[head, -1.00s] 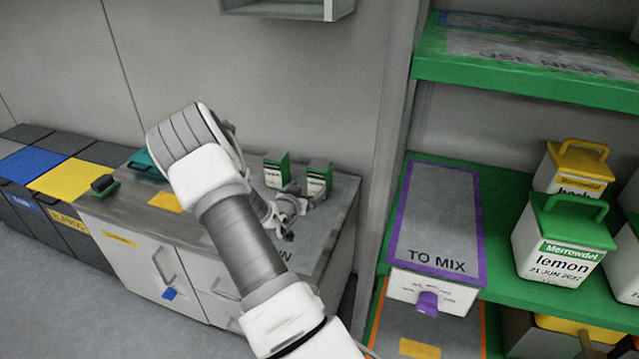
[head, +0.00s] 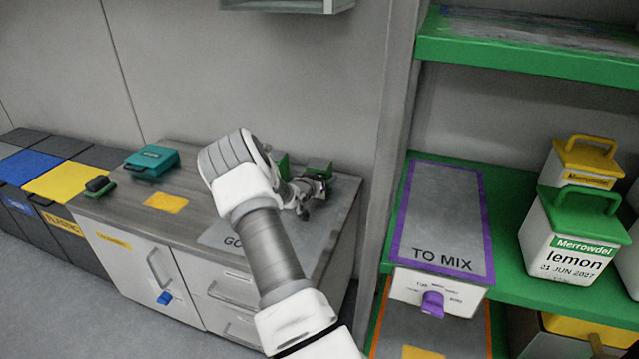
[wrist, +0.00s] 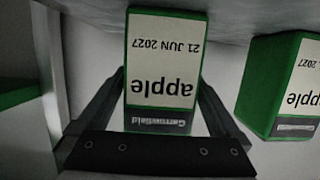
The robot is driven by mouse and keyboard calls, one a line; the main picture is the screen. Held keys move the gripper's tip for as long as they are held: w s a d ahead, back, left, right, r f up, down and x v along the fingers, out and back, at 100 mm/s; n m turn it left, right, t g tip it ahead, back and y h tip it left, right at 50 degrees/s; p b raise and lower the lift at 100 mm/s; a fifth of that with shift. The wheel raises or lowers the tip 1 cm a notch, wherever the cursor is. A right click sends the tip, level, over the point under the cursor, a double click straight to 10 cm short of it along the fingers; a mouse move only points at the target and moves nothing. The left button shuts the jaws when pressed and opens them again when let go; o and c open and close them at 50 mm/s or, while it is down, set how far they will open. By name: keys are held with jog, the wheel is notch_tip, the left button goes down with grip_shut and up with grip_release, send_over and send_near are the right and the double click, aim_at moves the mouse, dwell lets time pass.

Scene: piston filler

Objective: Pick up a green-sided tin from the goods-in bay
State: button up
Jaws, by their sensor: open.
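Two green-sided tins stand on the goods-in surface (head: 222,237), beside the wall. The right tin (head: 320,167) is largely hidden behind my gripper (head: 312,190) in the head view; the left tin (head: 283,163) is partly hidden by my arm. In the wrist view, upside down, the nearer tin (wrist: 160,62) has a white label reading "apple" and "21 JUN 2027". My gripper's open fingers (wrist: 158,78) lie to either side of it; whether they touch it I cannot tell. The other tin (wrist: 268,85), also labelled apple, is to the right, outside the fingers.
A teal box (head: 152,161) and a yellow patch (head: 166,203) are on the counter's left part. The green shelf unit (head: 515,227) on the right holds white tubs, including the green-lidded lemon tub (head: 570,235). Its TO MIX area (head: 440,215) is empty.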

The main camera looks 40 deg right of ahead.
jog(key=shift+c, duration=0.3)
grip_shut()
jog(key=shift+w+r, duration=0.1)
jog(key=shift+r, duration=0.15)
